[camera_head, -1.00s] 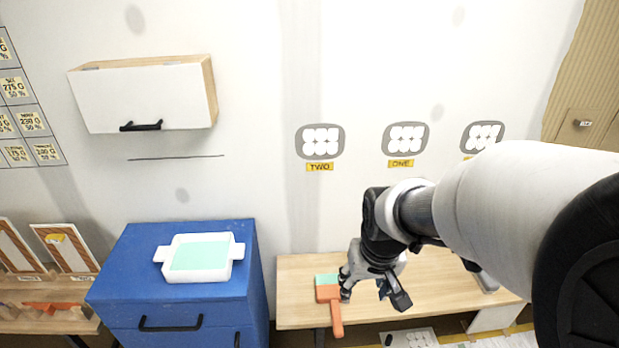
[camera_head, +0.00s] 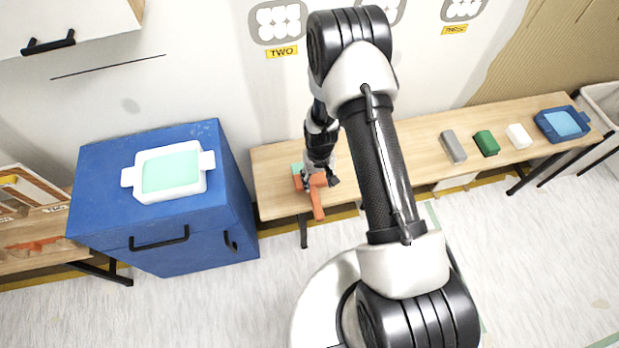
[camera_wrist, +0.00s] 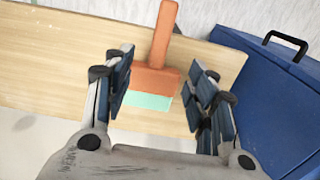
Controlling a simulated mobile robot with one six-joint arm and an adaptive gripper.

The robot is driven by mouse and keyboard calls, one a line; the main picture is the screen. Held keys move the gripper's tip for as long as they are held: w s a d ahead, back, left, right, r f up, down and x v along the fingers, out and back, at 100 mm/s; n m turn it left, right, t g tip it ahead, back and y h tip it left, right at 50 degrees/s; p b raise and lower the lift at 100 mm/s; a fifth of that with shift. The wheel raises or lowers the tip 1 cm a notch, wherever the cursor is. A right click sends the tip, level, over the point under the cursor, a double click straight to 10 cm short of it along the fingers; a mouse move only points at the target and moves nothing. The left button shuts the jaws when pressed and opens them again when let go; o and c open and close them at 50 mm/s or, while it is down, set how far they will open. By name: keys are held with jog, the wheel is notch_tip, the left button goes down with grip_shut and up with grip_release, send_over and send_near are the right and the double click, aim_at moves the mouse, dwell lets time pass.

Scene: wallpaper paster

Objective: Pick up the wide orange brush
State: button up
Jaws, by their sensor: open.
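The wide orange brush (camera_head: 317,202) lies on the wooden bench (camera_head: 272,172), its handle pointing toward the bench's front edge. It has a pale green bristle end, and my gripper partly hides it in the head view. In the wrist view the brush (camera_wrist: 157,80) lies between the two fingers, with the handle pointing up and away. My gripper (camera_wrist: 163,92) is open and empty, with a finger on each side of the brush head. It also shows above the brush in the head view (camera_head: 318,183). I cannot tell whether the fingers touch the brush.
A blue cabinet (camera_head: 100,205) with a white tray (camera_head: 188,196) on top stands left of the bench. Grey (camera_head: 453,147), green (camera_head: 486,143) and white (camera_head: 518,136) blocks and a blue tray (camera_head: 541,124) sit at the bench's right. The bench middle is partly hidden by my arm.

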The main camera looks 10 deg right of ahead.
jog(key=b, duration=0.2)
send_over(316, 202)
jog(key=f, duration=1)
jog(key=shift+w+d, duration=0.1)
jog(key=shift+d, duration=0.1)
notch_tip(316, 202, down, 5)
jog(key=shift+a+f+b, duration=0.15)
jog(key=shift+b, duration=1.1)
jog(key=shift+c, duration=0.6)
grip_shut()
notch_tip(316, 202, up, 20)
jog(key=p, duration=0.5)
